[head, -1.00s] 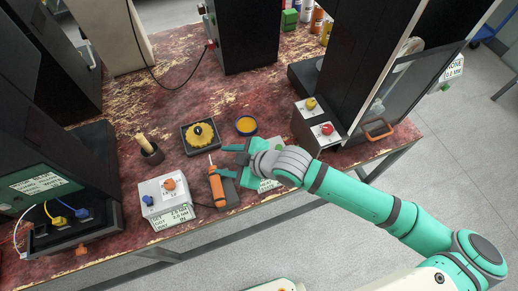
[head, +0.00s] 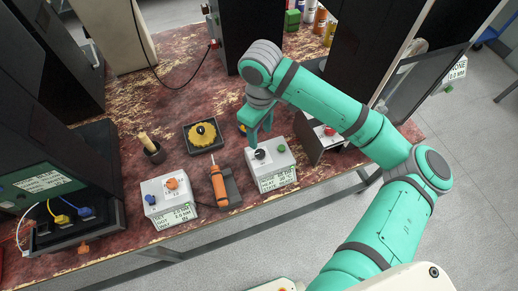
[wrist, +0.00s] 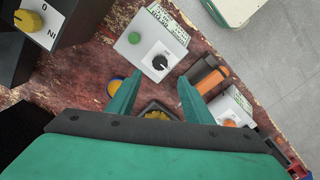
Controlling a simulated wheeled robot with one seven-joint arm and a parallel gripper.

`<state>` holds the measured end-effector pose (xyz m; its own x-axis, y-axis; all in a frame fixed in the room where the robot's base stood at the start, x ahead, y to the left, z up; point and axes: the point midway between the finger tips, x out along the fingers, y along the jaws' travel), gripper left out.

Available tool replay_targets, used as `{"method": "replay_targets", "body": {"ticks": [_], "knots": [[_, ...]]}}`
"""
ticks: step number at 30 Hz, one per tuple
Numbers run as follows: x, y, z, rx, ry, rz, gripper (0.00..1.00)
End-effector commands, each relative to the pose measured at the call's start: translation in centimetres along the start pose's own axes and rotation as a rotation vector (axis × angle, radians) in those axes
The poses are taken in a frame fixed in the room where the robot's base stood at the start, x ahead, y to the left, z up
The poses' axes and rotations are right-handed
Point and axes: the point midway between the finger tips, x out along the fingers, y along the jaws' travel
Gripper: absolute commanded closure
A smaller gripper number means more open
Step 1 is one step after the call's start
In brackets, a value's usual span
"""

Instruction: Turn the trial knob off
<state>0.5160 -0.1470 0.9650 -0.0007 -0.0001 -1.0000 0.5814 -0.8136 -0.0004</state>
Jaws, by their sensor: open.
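A white control box (head: 276,174) stands near the table's front edge with a black knob (head: 260,154), a green button (head: 281,148) and a printed label. Which knob is the trial knob cannot be told, as no such marking is readable. My gripper (head: 257,135) reaches down at the back of this box, close to the black knob. In the wrist view the box (wrist: 140,45) lies beyond my open, empty fingers (wrist: 160,85). The black knob (wrist: 160,62) shows between the fingertips, apart from them, with a pale pointer on top.
An orange-handled tool (head: 219,186) lies in a dark holder left of the box. Another white box (head: 160,187) has an orange knob (head: 171,183) and a blue button. A unit with a red knob (head: 329,131) stands right.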

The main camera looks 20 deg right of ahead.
Motion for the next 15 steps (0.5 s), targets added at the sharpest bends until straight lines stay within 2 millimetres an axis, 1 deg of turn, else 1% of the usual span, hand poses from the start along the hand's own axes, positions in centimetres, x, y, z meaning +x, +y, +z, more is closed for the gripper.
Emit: {"method": "replay_targets", "body": {"ticks": [5,12,15], "knots": [[2.4,-0.1,0.1,0.001,-0.002,-0.004,0.54],[6.7,-0.1,0.1,0.001,-0.002,-0.004,0.54],[8.1,-0.1,0.1,0.001,0.0,-0.003,0.54]]}}
